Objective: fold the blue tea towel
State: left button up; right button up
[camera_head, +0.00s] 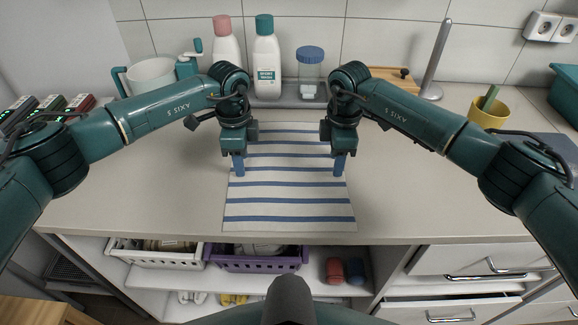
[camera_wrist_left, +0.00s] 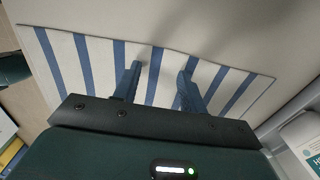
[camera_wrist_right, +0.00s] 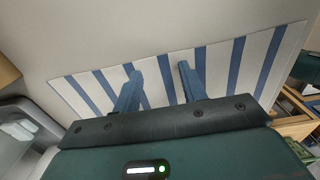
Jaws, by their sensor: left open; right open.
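The tea towel (camera_head: 288,190) is white with blue stripes and lies flat and spread out on the counter, its near edge close to the counter's front edge. It also shows in the left wrist view (camera_wrist_left: 220,88) and in the right wrist view (camera_wrist_right: 215,62). My left gripper (camera_head: 239,172) is over the towel's left edge, fingers pointing down, open and empty. My right gripper (camera_head: 340,174) is over the towel's right edge, also pointing down, open and empty. Whether the fingertips touch the cloth I cannot tell. The grippers hide parts of the towel's side edges.
Behind the towel a grey tray (camera_head: 288,101) holds bottles and a blue-lidded jar (camera_head: 310,72). A white jug (camera_head: 152,75) stands back left, a yellow cup (camera_head: 488,114) right. Below are open shelves with a purple basket (camera_head: 255,262) and drawers. The counter beside the towel is clear.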

pick_arm(q)
jog(key=shift+f, duration=0.2)
pick_arm(e)
jog(key=shift+f, duration=0.2)
pick_arm(q)
jog(key=shift+c, duration=0.4)
pick_arm(e)
jog(key=shift+c, duration=0.4)
pick_arm(q)
grip_shut()
pick_arm(e)
grip_shut()
